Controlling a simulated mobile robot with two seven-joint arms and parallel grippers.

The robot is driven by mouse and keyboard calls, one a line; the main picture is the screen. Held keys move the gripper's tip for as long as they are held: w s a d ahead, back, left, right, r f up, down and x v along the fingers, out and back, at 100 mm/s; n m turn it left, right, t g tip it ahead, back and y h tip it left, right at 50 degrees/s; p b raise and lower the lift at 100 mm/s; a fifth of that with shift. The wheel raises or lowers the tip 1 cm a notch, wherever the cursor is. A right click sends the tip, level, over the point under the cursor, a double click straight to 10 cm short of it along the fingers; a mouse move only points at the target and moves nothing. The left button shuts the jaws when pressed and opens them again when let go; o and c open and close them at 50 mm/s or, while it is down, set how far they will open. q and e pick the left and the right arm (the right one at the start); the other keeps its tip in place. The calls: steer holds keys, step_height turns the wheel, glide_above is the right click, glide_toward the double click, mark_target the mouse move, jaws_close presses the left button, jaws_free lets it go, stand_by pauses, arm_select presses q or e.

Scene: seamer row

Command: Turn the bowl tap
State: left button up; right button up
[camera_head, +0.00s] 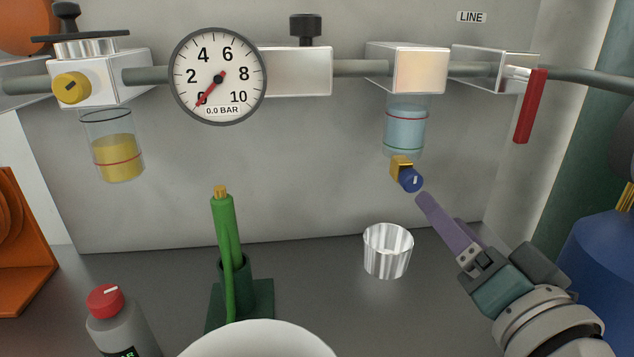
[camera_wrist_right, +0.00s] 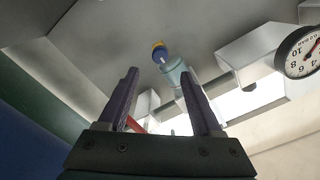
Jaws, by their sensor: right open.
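The bowl tap is a small blue knob (camera_head: 411,180) on a brass fitting (camera_head: 400,166) under a clear bowl of pale blue liquid (camera_head: 404,128). A white mark shows on the knob's face. My right gripper (camera_head: 424,197) reaches up from the lower right, with its purple fingertips just below and right of the knob. In the right wrist view the blue knob (camera_wrist_right: 158,47) shows beyond the gap between the two spread fingers (camera_wrist_right: 158,72). My left gripper is not in view.
A ribbed metal cup (camera_head: 388,252) stands on the grey bench below the tap. A red lever (camera_head: 530,106) hangs to the right. A gauge (camera_head: 218,76) and a bowl of yellow liquid (camera_head: 118,150) are left. A green upright tool (camera_head: 224,225) stands left of the cup.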

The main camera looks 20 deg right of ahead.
mark_target(416, 184)
steer(key=x, duration=0.8)
steer(key=shift+c, duration=0.2)
jaws_close()
